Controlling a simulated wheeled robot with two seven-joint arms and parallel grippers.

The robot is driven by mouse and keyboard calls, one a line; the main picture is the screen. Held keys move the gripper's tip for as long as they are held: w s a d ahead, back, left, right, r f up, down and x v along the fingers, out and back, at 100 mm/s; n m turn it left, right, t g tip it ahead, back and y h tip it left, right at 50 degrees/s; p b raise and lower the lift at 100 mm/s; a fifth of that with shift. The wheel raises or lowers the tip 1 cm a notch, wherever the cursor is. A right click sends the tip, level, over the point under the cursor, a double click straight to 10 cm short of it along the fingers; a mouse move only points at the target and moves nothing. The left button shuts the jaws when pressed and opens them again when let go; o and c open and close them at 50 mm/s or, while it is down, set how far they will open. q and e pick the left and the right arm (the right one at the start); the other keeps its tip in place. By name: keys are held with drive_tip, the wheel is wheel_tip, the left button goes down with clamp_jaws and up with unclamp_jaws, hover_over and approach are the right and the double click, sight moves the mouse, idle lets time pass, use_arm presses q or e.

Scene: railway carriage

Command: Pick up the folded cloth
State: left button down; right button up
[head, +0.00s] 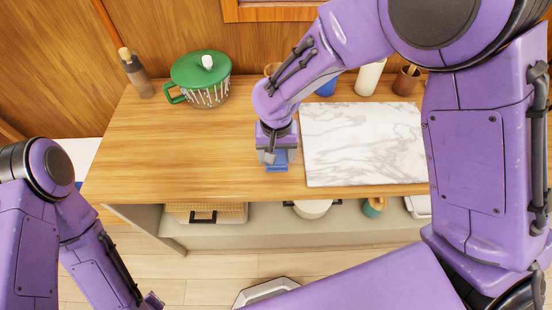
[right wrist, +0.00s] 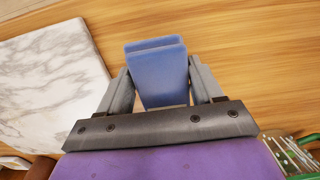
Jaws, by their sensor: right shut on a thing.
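The folded cloth (head: 278,167) is blue and shows just below my right gripper (head: 276,153) in the head view, over the wooden counter left of the marble board. In the right wrist view the folded cloth (right wrist: 158,72) stands out between the two grey fingers of the right gripper (right wrist: 160,88), with its folded layers visible. The right gripper is shut on it. I cannot tell whether the cloth touches the counter. My left arm shows at the lower left of the head view, but its gripper is out of the picture.
A white marble board (head: 364,145) lies close to the right of the gripper. A green-lidded pot (head: 207,80) and a brown bottle (head: 137,75) stand at the back left. A white bottle (head: 369,78) and a brown cup (head: 406,81) stand behind the board. The counter's left front is clear.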

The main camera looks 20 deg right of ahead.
drive_tip(key=s+a+r+p, duration=0.3)
drive_tip(key=s+a+r, duration=0.4)
drive_tip(key=s+r, duration=0.3)
drive_tip(key=shift+s+r, duration=0.25)
drive_tip(key=shift+s, duration=0.9)
